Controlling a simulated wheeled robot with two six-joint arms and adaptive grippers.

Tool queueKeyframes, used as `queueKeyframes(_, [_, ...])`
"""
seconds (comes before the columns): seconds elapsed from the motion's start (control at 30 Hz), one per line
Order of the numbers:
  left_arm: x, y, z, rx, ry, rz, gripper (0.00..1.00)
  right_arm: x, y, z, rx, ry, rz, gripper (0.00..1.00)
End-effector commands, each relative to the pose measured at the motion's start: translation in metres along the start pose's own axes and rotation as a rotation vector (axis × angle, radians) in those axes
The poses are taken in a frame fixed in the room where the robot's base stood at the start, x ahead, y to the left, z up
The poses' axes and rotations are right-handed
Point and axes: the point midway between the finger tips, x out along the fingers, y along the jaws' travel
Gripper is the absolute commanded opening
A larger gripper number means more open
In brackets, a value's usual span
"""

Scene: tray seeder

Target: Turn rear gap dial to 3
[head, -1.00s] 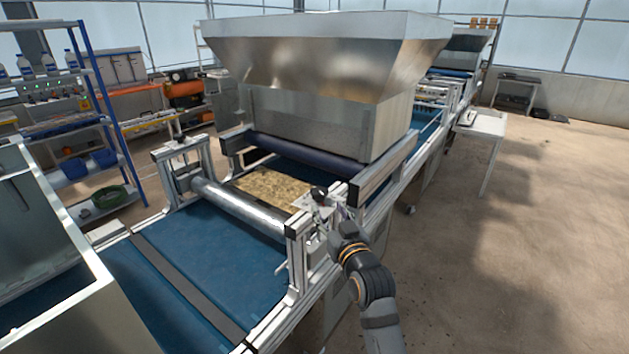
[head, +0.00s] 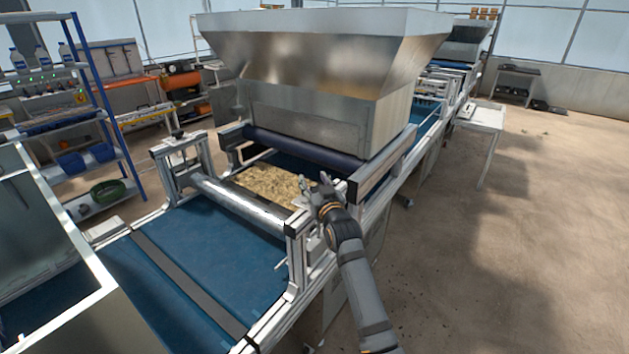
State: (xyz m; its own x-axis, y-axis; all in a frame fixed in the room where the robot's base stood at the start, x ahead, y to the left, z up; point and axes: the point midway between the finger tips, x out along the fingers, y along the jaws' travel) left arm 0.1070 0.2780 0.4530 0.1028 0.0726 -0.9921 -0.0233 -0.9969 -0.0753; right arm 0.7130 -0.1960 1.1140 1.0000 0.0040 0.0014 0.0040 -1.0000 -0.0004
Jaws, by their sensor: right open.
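A dark dial (head: 177,134) stands on top of the far roller post, on the left of the conveyor. The dial on the near post is hidden behind my right gripper (head: 314,183). I cannot tell from the picture which of the two is the rear gap dial, nor read any scale. My right gripper is open at the top of the near post. Whether its fingers touch the dial there is hidden. My left gripper is out of view.
A metal roller (head: 240,206) spans the blue belt (head: 205,262) between the posts. A brown, textured tray surface (head: 272,186) lies behind it. A large steel hopper (head: 320,55) stands over the line.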

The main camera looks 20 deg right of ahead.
Motion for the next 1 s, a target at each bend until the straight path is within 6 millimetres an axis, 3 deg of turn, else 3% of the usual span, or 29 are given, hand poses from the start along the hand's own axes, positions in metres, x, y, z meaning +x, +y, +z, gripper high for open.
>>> queueKeyframes(0.17, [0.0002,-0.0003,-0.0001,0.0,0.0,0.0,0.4,0.0,0.0,0.0005,0.0,0.0,0.0,0.49])
queueKeyframes(0.5, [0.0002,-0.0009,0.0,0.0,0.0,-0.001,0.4,-0.0003,-0.0001,0.0007,0.0,-0.001,0.0,0.06])
queueKeyframes(1.0, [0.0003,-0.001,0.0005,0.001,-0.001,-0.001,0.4,-0.0006,-0.0001,0.003,-0.002,-0.005,-0.004,0.0])
